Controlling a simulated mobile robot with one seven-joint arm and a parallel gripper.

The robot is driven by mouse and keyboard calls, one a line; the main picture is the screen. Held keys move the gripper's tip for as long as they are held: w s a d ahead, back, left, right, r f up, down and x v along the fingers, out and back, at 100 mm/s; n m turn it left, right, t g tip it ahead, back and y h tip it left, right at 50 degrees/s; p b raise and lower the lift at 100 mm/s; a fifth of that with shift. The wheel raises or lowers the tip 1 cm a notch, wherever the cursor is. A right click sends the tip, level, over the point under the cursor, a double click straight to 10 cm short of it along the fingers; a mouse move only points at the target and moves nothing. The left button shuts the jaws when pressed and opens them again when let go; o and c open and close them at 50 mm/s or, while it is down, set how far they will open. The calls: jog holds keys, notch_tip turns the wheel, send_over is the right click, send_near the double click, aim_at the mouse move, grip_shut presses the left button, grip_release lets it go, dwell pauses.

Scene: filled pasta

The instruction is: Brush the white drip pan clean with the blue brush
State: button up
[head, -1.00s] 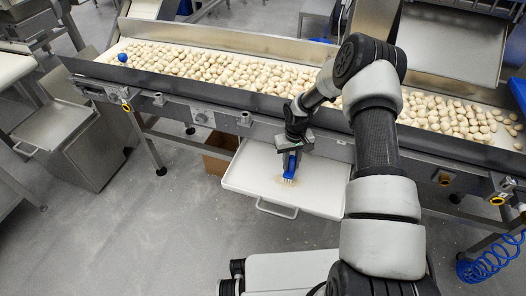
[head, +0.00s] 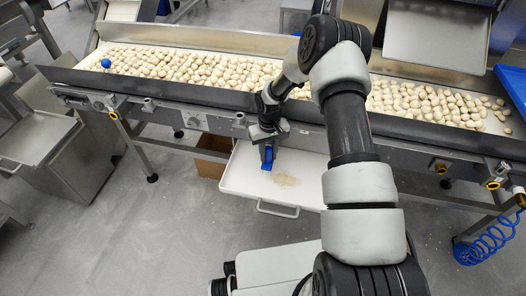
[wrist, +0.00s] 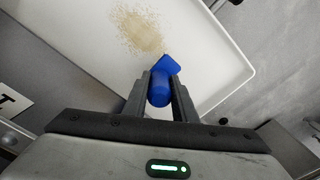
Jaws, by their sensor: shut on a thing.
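The white drip pan (head: 240,181) sticks out from under the conveyor in the head view; its white floor also shows in the wrist view (wrist: 215,75). A tan patch of crumbs or flour (head: 285,179) lies on the pan floor, and it shows in the wrist view (wrist: 139,32). My gripper (head: 267,142) is shut on the blue brush (head: 267,158) above the left part of the pan, left of the patch. In the wrist view the blue brush (wrist: 161,86) sits between the fingers; its bristles are hidden there. I cannot tell whether the bristles touch the pan.
The conveyor (head: 330,125) with many pale pasta pieces runs above and behind the pan. A blue ball (head: 106,63) sits at its left end. A cardboard box (head: 212,150) stands left of the pan. A blue coiled hose (head: 487,245) hangs at right.

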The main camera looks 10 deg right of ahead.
aim_at(269, 148)
jog(key=shift+r+p, duration=1.5)
jog(key=shift+r, duration=1.5)
